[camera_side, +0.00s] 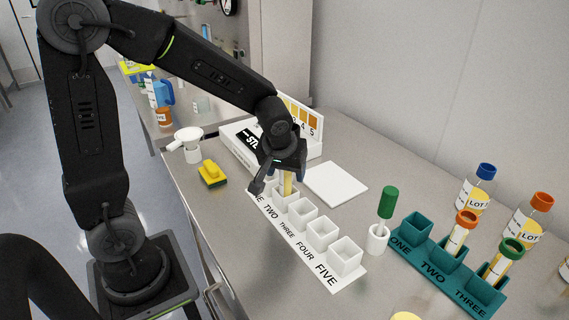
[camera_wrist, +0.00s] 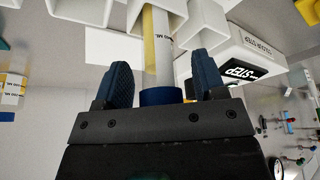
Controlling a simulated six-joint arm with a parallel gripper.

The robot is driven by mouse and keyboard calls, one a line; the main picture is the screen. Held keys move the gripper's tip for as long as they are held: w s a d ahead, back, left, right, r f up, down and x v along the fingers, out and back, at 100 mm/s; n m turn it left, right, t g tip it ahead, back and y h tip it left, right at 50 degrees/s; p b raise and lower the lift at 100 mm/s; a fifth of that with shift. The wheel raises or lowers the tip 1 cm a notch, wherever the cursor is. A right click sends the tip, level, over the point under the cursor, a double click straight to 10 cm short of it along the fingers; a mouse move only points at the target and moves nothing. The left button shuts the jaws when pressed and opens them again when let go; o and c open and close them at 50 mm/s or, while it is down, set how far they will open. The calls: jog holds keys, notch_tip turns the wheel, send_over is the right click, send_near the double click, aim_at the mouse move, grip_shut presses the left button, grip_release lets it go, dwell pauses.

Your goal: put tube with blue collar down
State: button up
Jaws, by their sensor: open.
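The tube with the blue collar (camera_wrist: 160,60) stands between my fingers in the wrist view, its blue collar nearest my palm. Its yellow lower part (camera_side: 287,186) shows below my gripper in the side view, at a cup near the TWO end of the white strip (camera_side: 320,278). Its lower end looks to be inside that cup, but the cup wall hides it. My gripper (camera_wrist: 164,82) is open, with a gap on both sides of the tube. In the side view my gripper (camera_side: 282,172) hides the collar.
A teal rack (camera_side: 440,274) holds an orange-collared tube and a green-collared tube; its ONE slot is empty. A green-handled tool stands in a white cup (camera_side: 377,239). A white pad (camera_side: 335,184), a labelled box (camera_side: 242,145) and a yellow sponge (camera_side: 212,174) lie nearby.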

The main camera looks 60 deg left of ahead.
jog(key=v, duration=1.2)
jog(key=s+d+m+t+h, duration=0.2)
jog(key=s+d+m, duration=0.2)
jog(key=s+m, duration=0.3)
jog(key=s, duration=0.5)
jog(key=shift+f+m+h, duration=0.25)
jog(key=shift+m+h, duration=0.15)
